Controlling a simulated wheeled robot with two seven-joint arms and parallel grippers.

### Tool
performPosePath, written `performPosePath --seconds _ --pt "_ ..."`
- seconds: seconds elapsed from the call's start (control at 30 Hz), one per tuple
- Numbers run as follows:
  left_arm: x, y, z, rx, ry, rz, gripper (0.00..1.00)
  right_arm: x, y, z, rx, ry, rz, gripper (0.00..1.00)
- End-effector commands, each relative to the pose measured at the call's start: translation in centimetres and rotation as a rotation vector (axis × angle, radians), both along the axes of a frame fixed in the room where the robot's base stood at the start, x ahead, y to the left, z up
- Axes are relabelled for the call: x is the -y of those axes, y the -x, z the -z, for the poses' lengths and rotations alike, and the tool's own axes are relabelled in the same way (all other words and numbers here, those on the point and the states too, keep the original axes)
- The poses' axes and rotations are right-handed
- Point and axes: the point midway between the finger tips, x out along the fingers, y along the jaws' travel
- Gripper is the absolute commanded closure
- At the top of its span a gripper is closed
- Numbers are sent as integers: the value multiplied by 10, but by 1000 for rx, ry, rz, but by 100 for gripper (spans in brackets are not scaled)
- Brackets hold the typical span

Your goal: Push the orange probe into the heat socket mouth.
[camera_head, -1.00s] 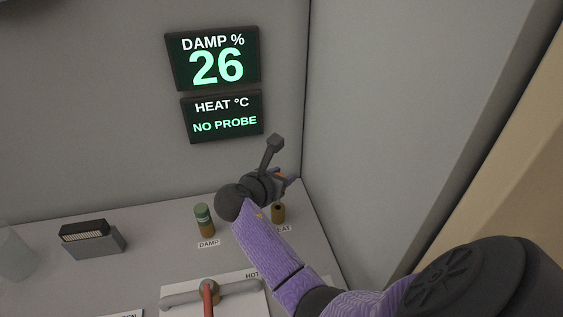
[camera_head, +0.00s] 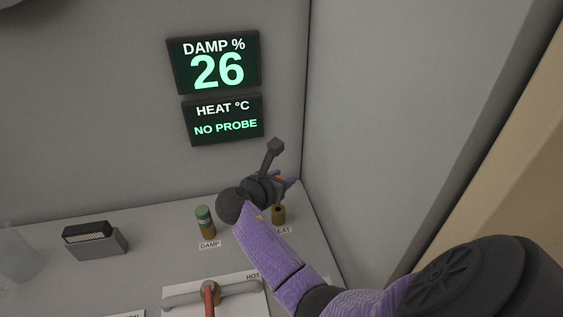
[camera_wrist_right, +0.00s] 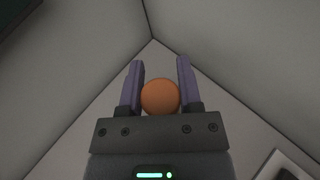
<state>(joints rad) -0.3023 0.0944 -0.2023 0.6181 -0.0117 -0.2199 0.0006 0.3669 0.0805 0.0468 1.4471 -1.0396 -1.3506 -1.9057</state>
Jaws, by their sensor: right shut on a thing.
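My right gripper (camera_head: 286,183) is at the back right corner of the bench, above and slightly behind the heat socket. It is shut on the orange probe (camera_wrist_right: 160,97), whose round orange end shows between the two purple fingers in the right wrist view. In the head view only a sliver of orange shows at the fingers; the rest of the probe is hidden. The heat socket (camera_head: 278,214) is a short brass cylinder with a dark mouth, beside my forearm, its HEAT label partly covered. The probe appears apart from the socket. My left gripper is out of view.
The damp socket (camera_head: 205,229) holds a green-topped probe. A wall screen (camera_head: 226,120) reads NO PROBE; the one above reads DAMP 26. A grey box (camera_head: 95,244), a clear cup (camera_head: 18,262) and a red-handled lever (camera_head: 209,295) stand on the bench. Walls close in behind and right.

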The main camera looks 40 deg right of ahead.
Motion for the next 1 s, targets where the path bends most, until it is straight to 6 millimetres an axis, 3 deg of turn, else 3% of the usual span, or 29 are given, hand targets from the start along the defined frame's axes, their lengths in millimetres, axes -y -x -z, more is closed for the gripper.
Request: performPosePath --seconds 0.4,1.0 --pt "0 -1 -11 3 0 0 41 0 0 -2 0 1 0 100" --pt "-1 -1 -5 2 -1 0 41 0 0 9 0 0 0 100"
